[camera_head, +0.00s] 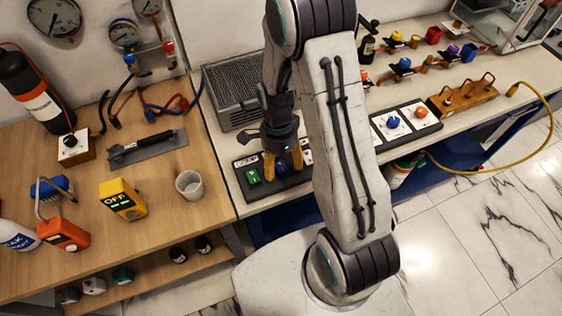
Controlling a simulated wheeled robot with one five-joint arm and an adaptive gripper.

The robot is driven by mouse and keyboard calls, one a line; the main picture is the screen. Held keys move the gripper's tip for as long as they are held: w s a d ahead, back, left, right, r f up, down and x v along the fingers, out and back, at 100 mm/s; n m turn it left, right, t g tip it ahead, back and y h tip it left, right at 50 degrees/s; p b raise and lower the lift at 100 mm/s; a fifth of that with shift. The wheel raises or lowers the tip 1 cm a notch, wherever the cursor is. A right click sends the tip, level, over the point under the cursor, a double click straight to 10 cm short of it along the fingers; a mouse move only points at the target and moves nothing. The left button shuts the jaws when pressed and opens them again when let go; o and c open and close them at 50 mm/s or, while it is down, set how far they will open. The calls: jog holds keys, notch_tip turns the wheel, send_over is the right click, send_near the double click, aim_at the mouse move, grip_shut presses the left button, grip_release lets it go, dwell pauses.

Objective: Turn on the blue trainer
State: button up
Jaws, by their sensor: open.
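A black panel (262,194) lies at the front edge of the white bench. It carries a green switch (253,176) on the left and a small blue part (284,169) beside it. My gripper (284,172) points down over this panel with its yellow fingers open, one on each side of the blue part. Whether they touch it I cannot tell. My arm hides what lies to the right of the panel. Past the arm, a white plate bears a blue knob (393,122), and another bears an orange knob (421,112). No label naming a trainer is readable.
A grey mesh-topped box (232,88) stands close behind my gripper. A grey cup (189,185) and a yellow meter (122,200) stand on the wooden table at left.

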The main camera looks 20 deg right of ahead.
jog(key=c, duration=0.9)
jog(key=shift+s, duration=0.1)
grip_shut()
jog(key=shift+f, duration=0.1)
